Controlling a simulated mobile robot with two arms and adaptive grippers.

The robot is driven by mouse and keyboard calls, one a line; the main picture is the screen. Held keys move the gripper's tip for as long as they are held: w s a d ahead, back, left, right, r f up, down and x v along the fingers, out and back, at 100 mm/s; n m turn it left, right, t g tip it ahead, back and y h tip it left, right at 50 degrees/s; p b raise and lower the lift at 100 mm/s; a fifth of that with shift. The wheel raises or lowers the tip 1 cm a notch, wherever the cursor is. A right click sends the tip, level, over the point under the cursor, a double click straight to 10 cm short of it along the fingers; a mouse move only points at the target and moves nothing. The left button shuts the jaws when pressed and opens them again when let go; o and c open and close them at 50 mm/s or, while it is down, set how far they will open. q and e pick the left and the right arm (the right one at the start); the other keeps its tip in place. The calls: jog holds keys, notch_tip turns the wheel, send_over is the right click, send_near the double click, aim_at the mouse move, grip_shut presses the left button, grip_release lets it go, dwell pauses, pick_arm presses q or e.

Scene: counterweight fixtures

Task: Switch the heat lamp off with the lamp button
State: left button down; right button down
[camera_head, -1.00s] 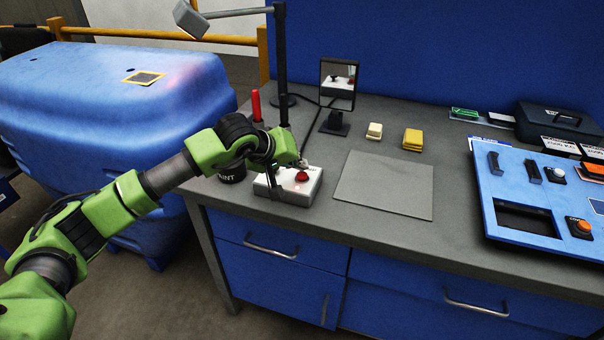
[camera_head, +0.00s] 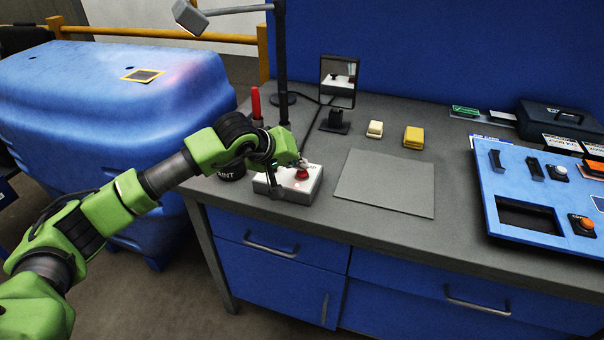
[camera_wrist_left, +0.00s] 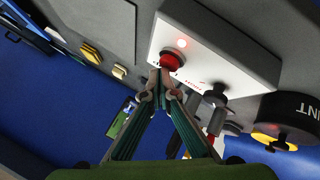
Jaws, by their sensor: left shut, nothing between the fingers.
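A white box with a red lamp button (camera_head: 302,175) stands at the front left of the bench. The heat lamp (camera_head: 188,18) hangs from a dark post above the blue cover (camera_head: 110,100), where a faint reddish glow shows. My right gripper is out of view.
A dark cup (camera_head: 232,170) and a red-handled tool (camera_head: 256,103) stand close to the box. A mirror (camera_head: 338,82), a cream block (camera_head: 375,129), a yellow block (camera_head: 413,137) and a blue panel (camera_head: 530,200) are farther right. The grey mat (camera_head: 385,183) is clear.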

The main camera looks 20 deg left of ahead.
aim_at(300, 173)
pick_arm(q)
jog(key=shift+f, duration=0.25)
dwell(0.6)
jog(key=shift+r, duration=0.65)
jog(key=shift+r+p, duration=1.4)
jog(key=shift+r, duration=1.65)
